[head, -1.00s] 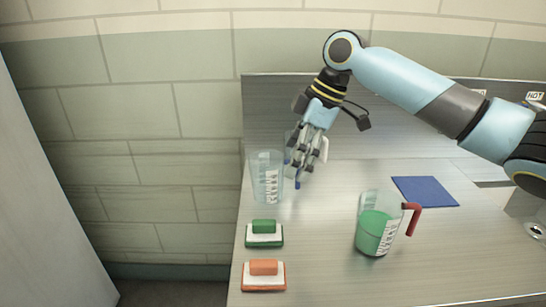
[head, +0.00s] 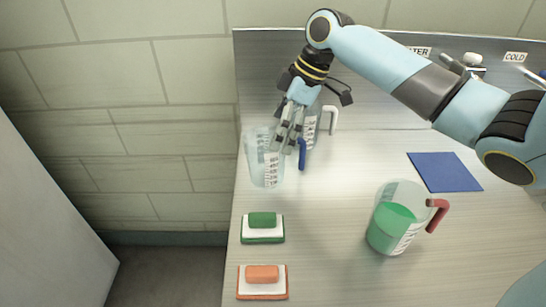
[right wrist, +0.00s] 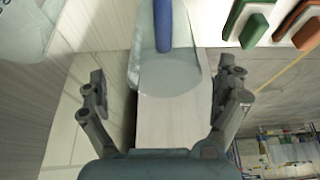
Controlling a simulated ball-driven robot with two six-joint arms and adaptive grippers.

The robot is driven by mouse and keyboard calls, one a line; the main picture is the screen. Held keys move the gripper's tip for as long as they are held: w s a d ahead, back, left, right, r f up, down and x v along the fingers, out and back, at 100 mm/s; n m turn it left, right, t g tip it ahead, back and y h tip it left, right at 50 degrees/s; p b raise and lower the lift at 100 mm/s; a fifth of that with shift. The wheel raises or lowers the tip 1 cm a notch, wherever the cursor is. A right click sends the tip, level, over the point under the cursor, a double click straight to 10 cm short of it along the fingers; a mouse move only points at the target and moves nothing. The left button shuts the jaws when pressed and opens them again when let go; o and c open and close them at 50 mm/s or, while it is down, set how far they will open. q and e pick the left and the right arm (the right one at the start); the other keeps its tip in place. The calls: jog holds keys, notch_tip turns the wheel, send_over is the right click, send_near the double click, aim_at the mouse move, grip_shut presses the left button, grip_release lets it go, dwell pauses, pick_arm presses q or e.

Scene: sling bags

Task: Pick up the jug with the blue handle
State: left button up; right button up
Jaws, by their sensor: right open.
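The clear jug with the blue handle (head: 262,160) stands upright at the left edge of the counter and looks empty. Its blue handle (head: 302,153) is on its right side. My right gripper (head: 287,138) is over the jug beside the handle, fingers pointing down, and partly covers the jug. In the right wrist view the fingers of my right gripper (right wrist: 162,88) are spread wide and hold nothing. The jug (right wrist: 168,70) and its blue handle (right wrist: 163,25) show between and beyond them. I cannot tell whether a finger touches the jug. My left gripper is out of view.
A white-handled jug (head: 313,127) stands close behind the gripper. A red-handled jug (head: 391,232) with green liquid stands to the right, near a blue mat (head: 444,171). A green sponge (head: 263,228) and an orange sponge (head: 262,281) lie in front. The middle of the counter is clear.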

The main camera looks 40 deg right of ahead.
aim_at(277, 158)
jog(key=x, duration=0.4)
jog(key=shift+s+a, duration=0.1)
jog(key=shift+a, duration=0.1)
jog(key=shift+r, duration=0.1)
jog(key=c, duration=1.5)
